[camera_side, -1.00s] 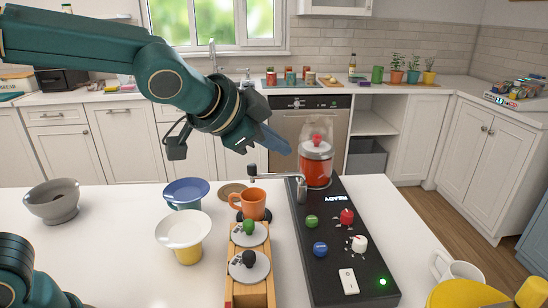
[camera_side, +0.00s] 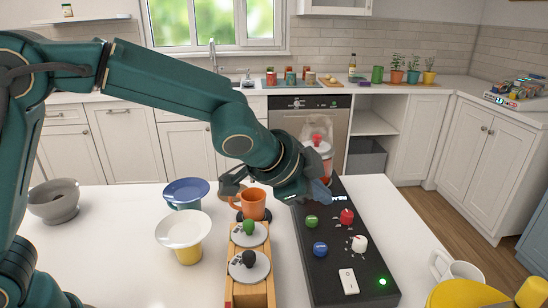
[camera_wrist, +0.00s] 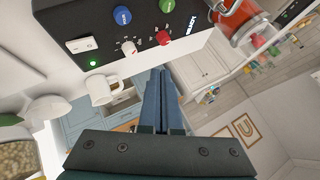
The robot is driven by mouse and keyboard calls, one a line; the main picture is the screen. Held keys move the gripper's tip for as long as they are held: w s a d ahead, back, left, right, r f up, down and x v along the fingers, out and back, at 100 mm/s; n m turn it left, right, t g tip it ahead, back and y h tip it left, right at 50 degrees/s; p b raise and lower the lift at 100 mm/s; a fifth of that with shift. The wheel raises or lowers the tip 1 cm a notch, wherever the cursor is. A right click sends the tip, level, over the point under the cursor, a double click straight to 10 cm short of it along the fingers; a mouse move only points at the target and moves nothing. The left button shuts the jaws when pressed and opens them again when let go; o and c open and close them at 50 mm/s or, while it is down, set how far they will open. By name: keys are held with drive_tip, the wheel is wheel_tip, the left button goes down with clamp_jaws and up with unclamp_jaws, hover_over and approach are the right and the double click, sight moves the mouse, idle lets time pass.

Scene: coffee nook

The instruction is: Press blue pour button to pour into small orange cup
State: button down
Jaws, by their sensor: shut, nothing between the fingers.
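The blue button (camera_side: 320,249) is a round knob on the sloping black panel (camera_side: 312,277) of the coffee machine. It also shows at the top of the wrist view (camera_wrist: 122,15). The small orange cup (camera_side: 253,204) stands upright at the far end of a wooden rack, left of the panel. My gripper (camera_side: 321,191) is shut and empty, over the panel's far end, beyond the green button (camera_side: 312,221) and the blue one. Its blue fingers also show shut in the wrist view (camera_wrist: 161,83). My wrist hides the spout and part of the display.
A red knob (camera_side: 347,216), a white knob (camera_side: 359,243) and a white switch (camera_side: 349,281) share the panel. The clear-topped red container (camera_side: 318,148) stands behind my gripper.

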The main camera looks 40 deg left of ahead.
sight(321, 244)
drive_tip(key=shift+f, duration=4.2)
drive_tip(key=shift+f, duration=0.15)
drive_tip(key=shift+f, duration=0.3)
drive_tip(key=shift+f, duration=0.8)
drive_tip(key=shift+r, duration=1.25)
drive_tip(key=shift+r, duration=2.5)
